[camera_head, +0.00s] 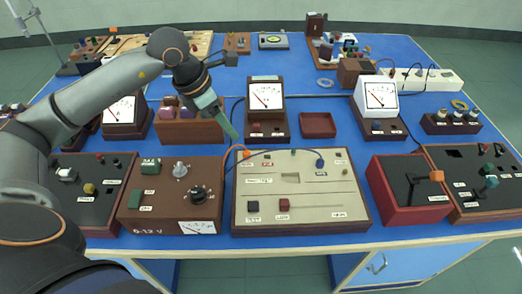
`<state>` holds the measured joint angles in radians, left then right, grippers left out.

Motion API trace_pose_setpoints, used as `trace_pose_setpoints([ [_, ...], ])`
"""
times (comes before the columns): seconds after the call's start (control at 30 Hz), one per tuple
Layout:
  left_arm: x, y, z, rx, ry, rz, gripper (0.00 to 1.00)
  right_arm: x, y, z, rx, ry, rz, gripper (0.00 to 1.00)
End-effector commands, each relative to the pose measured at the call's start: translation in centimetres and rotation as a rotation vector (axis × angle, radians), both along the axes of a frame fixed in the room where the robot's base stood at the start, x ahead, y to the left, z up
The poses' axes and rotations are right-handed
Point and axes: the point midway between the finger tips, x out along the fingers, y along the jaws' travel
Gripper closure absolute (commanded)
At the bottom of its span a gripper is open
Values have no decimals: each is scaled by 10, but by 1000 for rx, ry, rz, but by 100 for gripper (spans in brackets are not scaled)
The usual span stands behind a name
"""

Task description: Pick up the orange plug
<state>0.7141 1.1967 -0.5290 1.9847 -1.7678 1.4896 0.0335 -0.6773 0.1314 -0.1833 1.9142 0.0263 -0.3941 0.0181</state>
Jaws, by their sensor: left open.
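The orange plug (243,152) is small. It sits at the back left corner of the beige panel box (302,192), with an orange lead curving down beside the box's left edge. My left arm comes in from the left, and its gripper (232,134) points down and right, its tips just above and left of the plug in the picture. The left gripper is open, and I see nothing held in it. Whether its fingers touch the plug is too small to tell. My right gripper is not in view.
A brown power supply box (172,198) stands left of the beige panel. A meter (266,100) stands behind it, beside an empty red tray (318,125). A red switch box (405,190) with an orange-tipped lever stands to the right.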

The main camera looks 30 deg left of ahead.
Motion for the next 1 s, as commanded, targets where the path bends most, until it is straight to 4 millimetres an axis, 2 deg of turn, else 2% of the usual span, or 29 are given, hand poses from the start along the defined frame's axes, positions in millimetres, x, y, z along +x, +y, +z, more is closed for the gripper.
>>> trace_pose_setpoints([
  [0.3, 17, -13, -51, -6, 4, -2, 38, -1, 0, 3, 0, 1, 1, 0],
  [0.53, 22, -16, -68, -6, 4, -3, 38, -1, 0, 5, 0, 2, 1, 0],
  [0.8, 34, -21, -104, -7, 3, -3, 38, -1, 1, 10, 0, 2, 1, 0],
  [1.0, 37, -23, -111, -7, 1, -4, 38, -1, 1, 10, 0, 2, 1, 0],
])
